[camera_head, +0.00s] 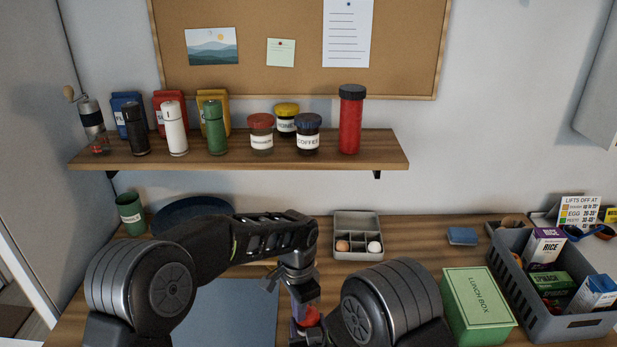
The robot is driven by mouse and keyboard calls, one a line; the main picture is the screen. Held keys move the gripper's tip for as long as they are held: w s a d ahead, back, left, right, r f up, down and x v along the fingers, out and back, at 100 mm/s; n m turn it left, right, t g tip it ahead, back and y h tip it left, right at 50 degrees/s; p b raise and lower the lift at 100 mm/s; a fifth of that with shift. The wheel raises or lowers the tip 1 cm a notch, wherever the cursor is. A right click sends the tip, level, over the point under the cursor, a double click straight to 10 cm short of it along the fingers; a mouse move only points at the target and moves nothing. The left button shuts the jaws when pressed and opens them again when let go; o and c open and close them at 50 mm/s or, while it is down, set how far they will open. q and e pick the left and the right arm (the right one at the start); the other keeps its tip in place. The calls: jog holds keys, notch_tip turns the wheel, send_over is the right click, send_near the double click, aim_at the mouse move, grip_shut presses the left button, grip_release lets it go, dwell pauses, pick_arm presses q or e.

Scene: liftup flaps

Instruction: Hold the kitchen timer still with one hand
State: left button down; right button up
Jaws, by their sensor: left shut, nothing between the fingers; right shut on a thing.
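A small red rounded thing (308,318), which looks like the kitchen timer, shows low in the middle of the head view. It is mostly hidden by my grippers and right arm. My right gripper (307,334) is shut on it, seen only in part beside the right arm's big joint. My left gripper (303,296) comes down from above, shut with nothing between its fingers, right over the red thing. Whether the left fingers touch it I cannot tell. The timer's face is not visible.
A grey mat (225,310) lies left of the grippers. A grey divided box (357,226) with egg-like things stands behind. A green lunch box (478,300) and a grey crate (520,290) of packets stand right. A wooden shelf (235,158) with jars and bottles hangs above.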

pick_arm(q)
jog(key=shift+f, duration=0.5)
jog(key=shift+f, duration=0.15)
jog(key=shift+w+a, duration=0.3)
dwell(0.4)
jog(key=shift+w+d+r, duration=0.1)
jog(key=shift+w+r, duration=0.15)
jog(key=shift+w, duration=0.25)
jog(key=shift+s+a, duration=0.1)
jog(key=shift+a, duration=0.35)
dwell(0.4)
jog(key=shift+a+r, duration=0.1)
jog(key=shift+r, duration=2.85)
